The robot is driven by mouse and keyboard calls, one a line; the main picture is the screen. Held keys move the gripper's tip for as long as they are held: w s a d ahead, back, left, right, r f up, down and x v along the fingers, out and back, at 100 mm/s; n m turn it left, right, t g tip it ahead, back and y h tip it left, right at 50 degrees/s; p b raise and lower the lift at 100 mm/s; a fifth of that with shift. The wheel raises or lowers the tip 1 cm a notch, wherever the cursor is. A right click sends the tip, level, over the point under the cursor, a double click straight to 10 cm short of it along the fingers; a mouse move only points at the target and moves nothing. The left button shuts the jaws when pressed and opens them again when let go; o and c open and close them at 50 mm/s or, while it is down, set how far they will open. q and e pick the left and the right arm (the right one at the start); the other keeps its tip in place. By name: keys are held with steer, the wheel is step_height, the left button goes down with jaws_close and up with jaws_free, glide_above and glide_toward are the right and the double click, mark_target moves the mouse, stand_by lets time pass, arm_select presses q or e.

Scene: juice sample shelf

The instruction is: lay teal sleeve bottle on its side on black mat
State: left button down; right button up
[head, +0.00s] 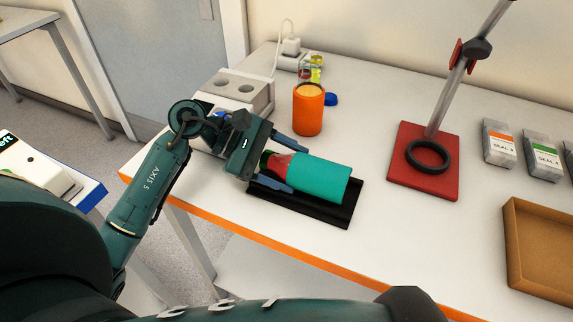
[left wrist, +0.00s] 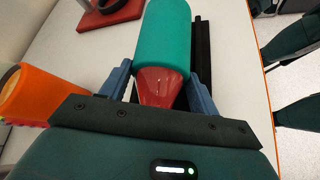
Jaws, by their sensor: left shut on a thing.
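The teal sleeve bottle (head: 322,179) lies on its side over the black mat (head: 340,216), its red shoulder toward my left gripper and its teal end pointing right. My left gripper (head: 281,163) is shut on the bottle around its red part, one finger on each side. In the left wrist view, the teal sleeve (left wrist: 163,35) points away from the gripper (left wrist: 160,85), and a strip of the mat (left wrist: 202,60) shows beside it. Whether the bottle rests fully on the mat is hard to tell. My right gripper is not in view.
An orange-sleeved container (head: 309,112) stands behind the gripper, near a grey device with round holes (head: 240,88). A red stand base (head: 425,180) with a black ring is to the right. Labelled packets (head: 500,142) and a brown tray (head: 535,262) are farther right.

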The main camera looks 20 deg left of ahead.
arm_select(q)
steer(key=c, duration=0.6)
jaws_free()
steer(key=shift+c, duration=0.2)
steer(key=o, duration=0.3)
steer(key=shift+o, duration=0.3)
steer(key=shift+d+f, duration=0.1)
steer(key=shift+f, duration=0.05)
steer(key=shift+s+f, duration=0.15)
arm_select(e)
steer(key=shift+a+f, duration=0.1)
